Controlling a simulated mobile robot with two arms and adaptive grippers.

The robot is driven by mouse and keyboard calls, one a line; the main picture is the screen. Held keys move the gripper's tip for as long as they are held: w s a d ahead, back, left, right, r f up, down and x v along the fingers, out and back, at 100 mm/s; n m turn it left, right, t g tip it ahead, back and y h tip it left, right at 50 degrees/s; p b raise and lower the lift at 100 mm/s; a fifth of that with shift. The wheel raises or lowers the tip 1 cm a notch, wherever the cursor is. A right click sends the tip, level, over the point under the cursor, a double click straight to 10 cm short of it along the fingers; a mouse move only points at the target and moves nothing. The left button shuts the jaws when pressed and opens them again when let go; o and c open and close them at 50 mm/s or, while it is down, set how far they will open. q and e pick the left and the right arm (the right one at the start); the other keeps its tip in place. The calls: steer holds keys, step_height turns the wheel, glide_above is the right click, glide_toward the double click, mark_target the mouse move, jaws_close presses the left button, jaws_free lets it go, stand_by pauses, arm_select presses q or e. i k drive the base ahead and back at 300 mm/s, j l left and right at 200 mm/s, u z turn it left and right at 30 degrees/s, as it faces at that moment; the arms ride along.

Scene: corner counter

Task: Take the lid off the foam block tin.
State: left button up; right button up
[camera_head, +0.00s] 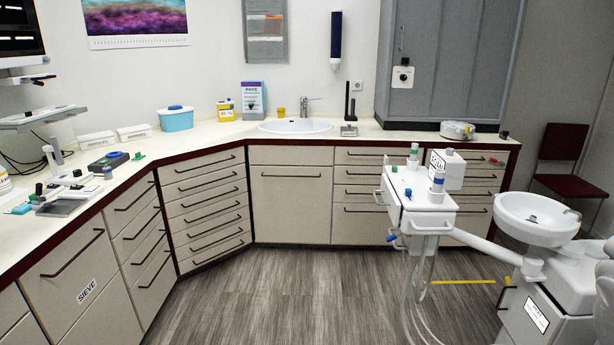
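The unit's arm leads right to a white basin (536,218), and hoses (415,290) hang below. The corner counter (225,133) holds a sink (295,126), a blue tub (176,120) and small devices.

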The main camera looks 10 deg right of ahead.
mark_target(347, 129)
steer(key=i+l, duration=0.1)
steer(key=i, duration=0.55)
steer(key=i+l, duration=0.1)
steer(key=i, duration=1.2)
steer(key=i+z, duration=0.2)
steer(key=i, duration=0.35)
steer(key=i+j+z, duration=0.2)
steer(key=i, duration=0.35)
steer(key=i+j+z, duration=0.2)
steer(key=i, duration=0.35)
